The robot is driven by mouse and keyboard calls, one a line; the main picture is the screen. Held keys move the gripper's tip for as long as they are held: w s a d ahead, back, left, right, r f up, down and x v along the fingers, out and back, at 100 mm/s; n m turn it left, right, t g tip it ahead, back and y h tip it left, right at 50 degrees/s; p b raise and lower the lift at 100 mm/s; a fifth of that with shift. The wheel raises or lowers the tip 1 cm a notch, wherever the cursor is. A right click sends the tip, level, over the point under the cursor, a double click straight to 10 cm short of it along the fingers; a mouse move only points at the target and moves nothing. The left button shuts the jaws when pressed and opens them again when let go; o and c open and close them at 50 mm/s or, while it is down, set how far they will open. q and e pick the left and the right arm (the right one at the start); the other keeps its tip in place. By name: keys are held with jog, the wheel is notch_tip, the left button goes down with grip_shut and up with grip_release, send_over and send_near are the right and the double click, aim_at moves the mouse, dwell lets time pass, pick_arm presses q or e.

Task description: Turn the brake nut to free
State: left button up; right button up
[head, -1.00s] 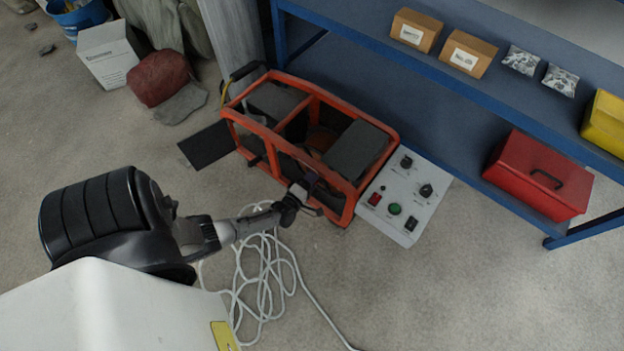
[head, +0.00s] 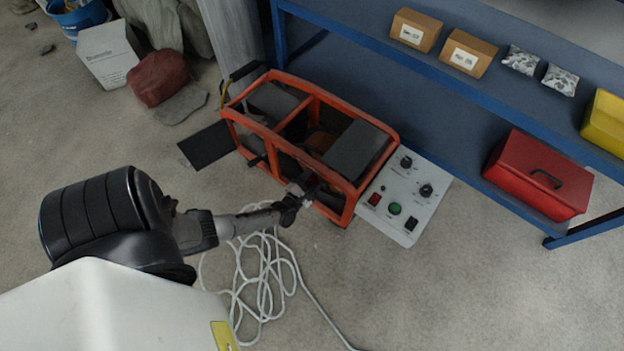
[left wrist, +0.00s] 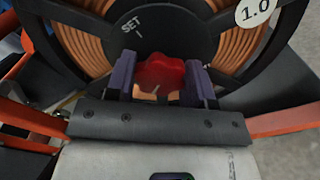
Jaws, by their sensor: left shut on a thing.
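The brake nut (left wrist: 163,74) is a red lobed knob in the left wrist view. It sits at the hub of a black spool (left wrist: 190,40) wound with copper-orange strand. White "SET" lettering with a short line is on the hub above left of the nut. A small pale mark shows low on the nut. My left gripper (left wrist: 162,88) is shut on the nut, one dark finger on each side. In the head view my left gripper (head: 303,188) is at the front side of the orange-framed machine (head: 345,185); the nut is hidden there. My right gripper is not in view.
A grey control panel (head: 384,222) with knobs and buttons adjoins the machine's right side. White cable (head: 265,285) lies coiled on the floor below my left arm. A blue shelf (head: 430,70) with boxes and a red case (head: 538,175) stands behind. The floor at lower right is clear.

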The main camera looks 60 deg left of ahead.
pick_arm(q)
jog(key=shift+n, duration=0.9)
jog(key=shift+r, duration=0.1)
jog(key=o, duration=0.9)
